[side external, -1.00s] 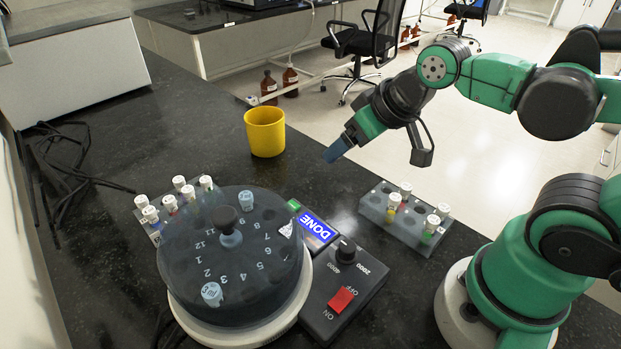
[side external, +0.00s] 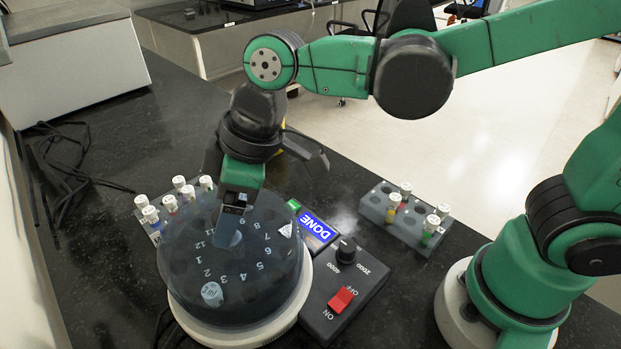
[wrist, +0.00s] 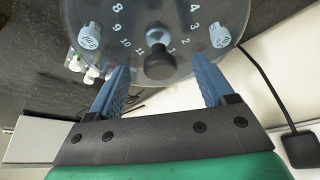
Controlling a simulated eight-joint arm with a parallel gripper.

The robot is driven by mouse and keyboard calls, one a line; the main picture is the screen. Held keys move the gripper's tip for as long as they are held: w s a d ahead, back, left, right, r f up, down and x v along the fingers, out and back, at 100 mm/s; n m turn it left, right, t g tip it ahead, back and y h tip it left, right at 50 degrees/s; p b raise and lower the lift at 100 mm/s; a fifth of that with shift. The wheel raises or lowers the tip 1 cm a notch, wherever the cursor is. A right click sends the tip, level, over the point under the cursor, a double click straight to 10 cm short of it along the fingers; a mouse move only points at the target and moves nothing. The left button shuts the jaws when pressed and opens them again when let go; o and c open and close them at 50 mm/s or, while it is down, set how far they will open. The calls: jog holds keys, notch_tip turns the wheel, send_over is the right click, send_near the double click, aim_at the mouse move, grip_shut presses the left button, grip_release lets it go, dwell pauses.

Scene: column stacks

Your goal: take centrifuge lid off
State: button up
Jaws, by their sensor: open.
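The centrifuge (side external: 290,326) has its dark see-through lid (side external: 255,285) on, with numbers around it. The lid's black knob (wrist: 158,63) stands up at its centre in the wrist view. In the side view the knob is hidden behind my gripper (side external: 228,236), which points down over the lid's middle. In the wrist view my gripper (wrist: 162,72) is open, its blue fingers apart on either side of the knob. Two capped tubes show through the lid in the wrist view, one left (wrist: 90,36) and one right (wrist: 220,36).
The control panel (side external: 325,300) reads DONE and has a red switch (side external: 341,299) and a black dial (side external: 346,250). A grey rack (side external: 376,208) with several tubes is at right. More tubes (side external: 171,203) stand behind the centrifuge. Cables (side external: 60,160) lie at far left.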

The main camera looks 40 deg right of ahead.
jog(key=shift+w+a+f, duration=0.1)
jog(key=shift+a+f, duration=0.05)
jog(key=shift+f, duration=0.3)
jog(key=shift+c, duration=0.2)
grip_shut()
jog(key=shift+r, duration=0.1)
